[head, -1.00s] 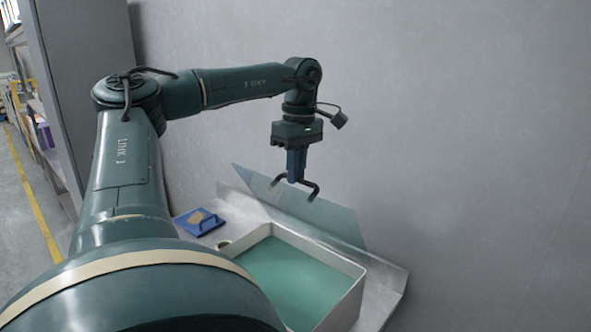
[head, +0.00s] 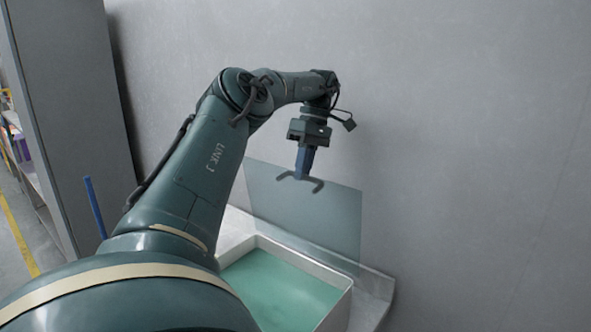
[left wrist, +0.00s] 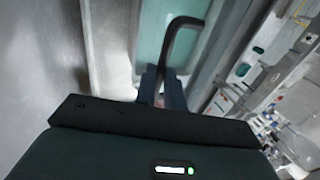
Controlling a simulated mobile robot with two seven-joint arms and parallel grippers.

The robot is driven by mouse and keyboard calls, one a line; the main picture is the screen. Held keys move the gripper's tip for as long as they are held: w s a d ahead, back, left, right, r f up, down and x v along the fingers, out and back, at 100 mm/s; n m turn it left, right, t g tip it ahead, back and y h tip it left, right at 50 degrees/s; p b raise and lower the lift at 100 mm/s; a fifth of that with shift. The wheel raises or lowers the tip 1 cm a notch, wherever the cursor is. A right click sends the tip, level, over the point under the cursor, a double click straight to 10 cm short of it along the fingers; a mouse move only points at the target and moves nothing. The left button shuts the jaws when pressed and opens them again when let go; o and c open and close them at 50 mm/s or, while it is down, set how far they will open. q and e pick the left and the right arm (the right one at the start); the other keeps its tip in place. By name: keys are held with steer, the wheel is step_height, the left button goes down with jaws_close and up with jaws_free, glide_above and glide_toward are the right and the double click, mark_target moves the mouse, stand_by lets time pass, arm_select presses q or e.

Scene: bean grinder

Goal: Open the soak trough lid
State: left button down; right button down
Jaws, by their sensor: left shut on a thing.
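The soak trough (head: 350,295) is a white-walled basin with green liquid, at the bottom centre of the head view. Its lid (head: 320,215) is a clear bluish panel, standing steeply raised along the trough's back side near the wall. A dark bent handle (head: 286,176) is at the lid's upper part; it also shows in the left wrist view (left wrist: 180,28). My left gripper (head: 303,174) is shut on the handle, its blue fingers pointing down. In the left wrist view the fingers (left wrist: 162,85) close around the handle's bar. My right gripper is not in view.
A grey wall (head: 460,130) rises close behind the lid. The trough stands on a pale counter (head: 375,300) with a narrow strip at its right. A tall grey cabinet (head: 70,110) is at the left. A blue upright rod (head: 95,207) shows beside my arm.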

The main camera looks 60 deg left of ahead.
arm_select(q)
steer(key=shift+w+a+f, duration=0.15)
steer(key=shift+w+f, duration=0.2)
steer(key=shift+f, duration=0.15)
steer(key=shift+w, duration=0.1)
steer(key=c, duration=1.5)
jaws_free()
steer(key=shift+w+a+f, duration=0.15)
steer(key=shift+w+a, duration=0.1)
steer(key=shift+s+d+r, duration=0.1)
steer(key=shift+d+r, duration=0.05)
steer(key=shift+r, duration=0.1)
steer(key=shift+r, duration=0.1)
